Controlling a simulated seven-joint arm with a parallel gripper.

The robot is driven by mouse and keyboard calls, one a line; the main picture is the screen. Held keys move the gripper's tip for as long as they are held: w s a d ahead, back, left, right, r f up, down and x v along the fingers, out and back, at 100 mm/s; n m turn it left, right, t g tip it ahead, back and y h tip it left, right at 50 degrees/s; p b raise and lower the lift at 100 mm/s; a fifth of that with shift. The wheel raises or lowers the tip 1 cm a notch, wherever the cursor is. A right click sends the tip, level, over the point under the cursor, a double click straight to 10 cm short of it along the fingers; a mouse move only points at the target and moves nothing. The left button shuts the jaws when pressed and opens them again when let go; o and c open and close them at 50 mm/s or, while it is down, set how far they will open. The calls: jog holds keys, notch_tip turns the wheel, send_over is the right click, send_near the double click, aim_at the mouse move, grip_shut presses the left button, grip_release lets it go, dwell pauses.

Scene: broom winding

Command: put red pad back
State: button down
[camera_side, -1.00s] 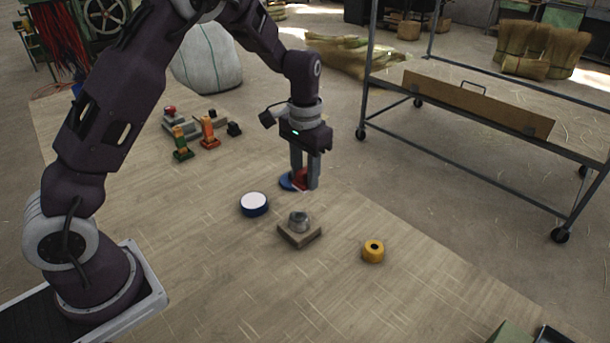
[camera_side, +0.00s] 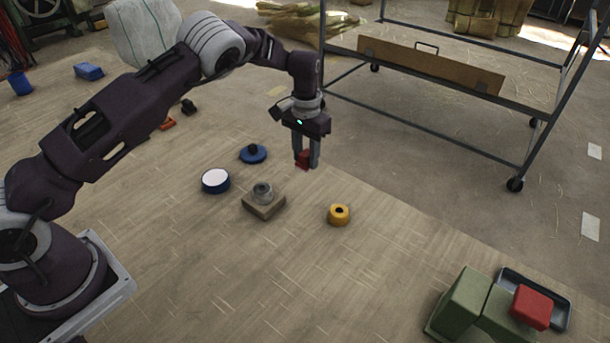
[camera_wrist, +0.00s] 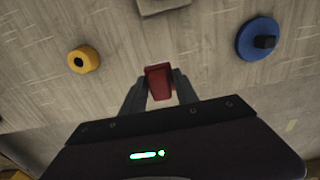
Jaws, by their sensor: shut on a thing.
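My gripper (camera_side: 307,163) is shut on a small red pad (camera_side: 301,158), held above the floor mat. In the wrist view the red pad (camera_wrist: 158,82) sits between the two fingertips (camera_wrist: 160,88). A second, larger red block (camera_side: 532,307) is at the lower right, by a dark tray (camera_side: 562,312) and green blocks (camera_side: 462,303). I cannot tell its exact contact with them. A blue disc with a dark knob (camera_side: 253,154) lies left of my gripper, apart from it; the wrist view shows it at right (camera_wrist: 257,40).
A yellow ring (camera_side: 338,214) lies in front of my gripper. A square block with a metal cylinder (camera_side: 263,205) and a white-topped blue disc (camera_side: 215,181) lie to the left. A metal cart (camera_side: 420,90) stands behind. The mat's front middle is clear.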

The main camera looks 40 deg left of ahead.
aim_at(306, 182)
notch_tip(306, 182, down, 5)
jog(key=shift+f, duration=0.2)
jog(key=shift+f, duration=0.15)
jog(key=c, duration=0.9)
grip_release()
jog(key=shift+c, duration=0.2)
notch_tip(306, 182, up, 12)
jog(key=shift+r, duration=0.25)
